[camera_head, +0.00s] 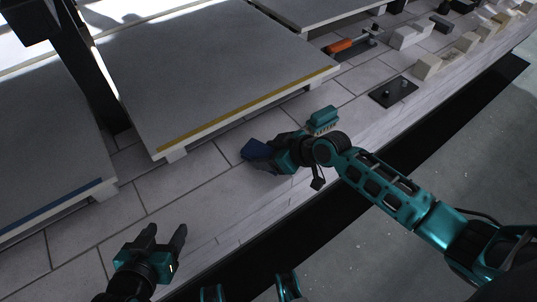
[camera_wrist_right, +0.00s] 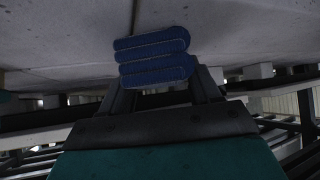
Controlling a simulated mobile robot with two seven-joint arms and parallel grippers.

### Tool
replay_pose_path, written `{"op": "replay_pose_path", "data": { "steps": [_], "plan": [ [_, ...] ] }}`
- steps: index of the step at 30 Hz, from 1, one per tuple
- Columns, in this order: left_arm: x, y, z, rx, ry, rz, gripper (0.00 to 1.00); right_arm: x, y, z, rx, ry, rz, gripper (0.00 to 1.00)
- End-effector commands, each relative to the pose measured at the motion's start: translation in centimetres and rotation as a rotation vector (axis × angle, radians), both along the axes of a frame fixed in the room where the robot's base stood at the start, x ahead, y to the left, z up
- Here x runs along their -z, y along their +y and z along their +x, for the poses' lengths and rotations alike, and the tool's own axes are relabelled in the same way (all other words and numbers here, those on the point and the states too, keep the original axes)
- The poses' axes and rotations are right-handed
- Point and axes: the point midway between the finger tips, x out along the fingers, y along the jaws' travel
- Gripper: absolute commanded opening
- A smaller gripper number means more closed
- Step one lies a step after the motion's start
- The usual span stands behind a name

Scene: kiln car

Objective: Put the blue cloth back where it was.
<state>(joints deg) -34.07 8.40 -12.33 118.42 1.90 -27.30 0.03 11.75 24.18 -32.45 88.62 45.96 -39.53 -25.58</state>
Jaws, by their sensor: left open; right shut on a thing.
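The blue cloth (camera_head: 256,149) is a small folded bundle near the front of the tiled deck, in front of the shelf slab with the yellow edge. In the right wrist view the cloth (camera_wrist_right: 152,58) shows several stacked folds between the fingers. My right gripper (camera_head: 268,152) is shut on it, low over the tiles; I cannot tell whether the cloth touches them. It also shows in the right wrist view (camera_wrist_right: 160,88). My left gripper (camera_head: 164,238) is open and empty, over the tiles at the lower left.
The grey slab with the yellow edge (camera_head: 210,70) stands on short supports behind the cloth. A blue-edged slab (camera_head: 45,150) is at the left. An orange-handled tool (camera_head: 342,45), a black plate (camera_head: 393,91) and several pale blocks (camera_head: 427,66) lie to the right. Tiles around the cloth are clear.

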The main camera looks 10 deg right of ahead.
Motion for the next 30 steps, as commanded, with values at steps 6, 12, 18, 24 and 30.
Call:
{"op": "replay_pose_path", "data": {
  "steps": [6,12,18,24,30],
  "plan": [
    [0.1,0.0,0.0,-0.001,-0.001,-0.002,0.59,0.1,0.0,0.0,-0.001,-0.001,-0.001,0.21],
    [0.0,0.0,0.0,-0.001,-0.001,-0.001,0.59,0.0,0.0,0.0,0.000,0.001,-0.001,0.80],
    [0.0,0.0,0.0,0.000,-0.001,0.001,0.59,0.0,0.0,0.0,0.001,0.000,-0.001,0.88],
    [-0.3,0.1,0.0,0.004,-0.002,0.006,0.59,-0.4,-0.2,-0.2,0.000,0.000,-0.002,0.88],
    [-1.7,0.2,0.0,0.006,-0.002,0.008,0.59,-2.8,-2.1,-2.0,-0.001,0.000,-0.006,0.88]
  ]
}}
